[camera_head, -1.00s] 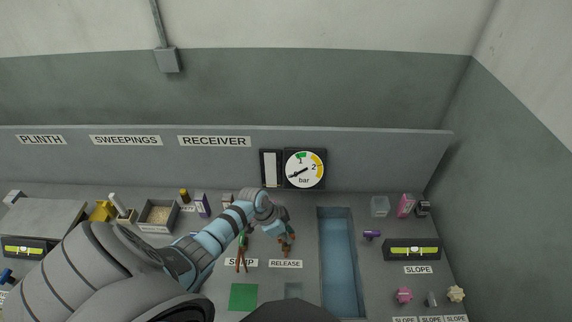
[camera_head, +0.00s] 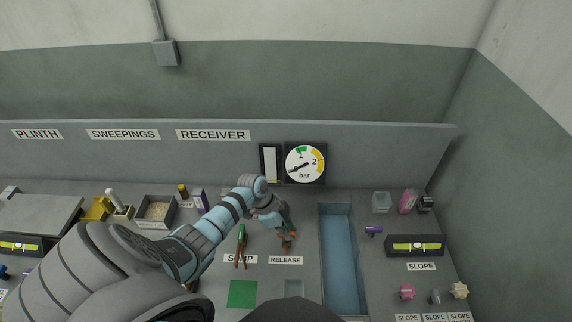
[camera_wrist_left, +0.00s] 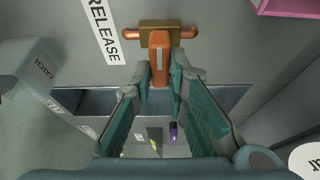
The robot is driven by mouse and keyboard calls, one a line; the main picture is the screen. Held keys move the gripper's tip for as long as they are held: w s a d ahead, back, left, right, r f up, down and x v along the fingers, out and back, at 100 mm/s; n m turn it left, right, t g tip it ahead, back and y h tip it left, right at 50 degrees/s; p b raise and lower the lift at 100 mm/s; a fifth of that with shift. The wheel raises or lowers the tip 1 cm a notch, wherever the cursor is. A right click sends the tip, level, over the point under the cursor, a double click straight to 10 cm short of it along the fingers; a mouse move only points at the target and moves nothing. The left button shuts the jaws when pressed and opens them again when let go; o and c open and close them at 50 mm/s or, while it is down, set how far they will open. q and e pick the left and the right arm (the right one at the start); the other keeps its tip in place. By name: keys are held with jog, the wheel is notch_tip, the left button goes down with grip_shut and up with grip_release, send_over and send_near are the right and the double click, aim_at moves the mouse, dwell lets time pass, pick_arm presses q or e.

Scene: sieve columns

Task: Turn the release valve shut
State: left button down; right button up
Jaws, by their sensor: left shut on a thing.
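The release valve shows in the left wrist view as an orange lever (camera_wrist_left: 159,66) on a brass body (camera_wrist_left: 151,36) with copper pipe stubs to either side. The lever lies across the pipe line in that picture. My left gripper (camera_wrist_left: 161,82) is shut on the lever, a finger on each side. In the head view my left gripper (camera_head: 286,235) is at the valve, just above the RELEASE label (camera_head: 286,260), and hides most of it. The gauge (camera_head: 305,164) above has its needle at the lower left, below the 1 mark. My right gripper is not in view.
A green-handled valve (camera_head: 241,240) stands close to the left, by a partly covered label. A blue sunken trough (camera_head: 340,260) lies to the right. A green square (camera_head: 243,293) is in front. In the wrist view a box marked CATCH (camera_wrist_left: 35,75) is at left.

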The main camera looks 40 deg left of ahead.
pick_arm(q)
jog(key=c, duration=1.6)
grip_release()
jog(key=v, duration=1.2)
jog(key=shift+s, duration=0.1)
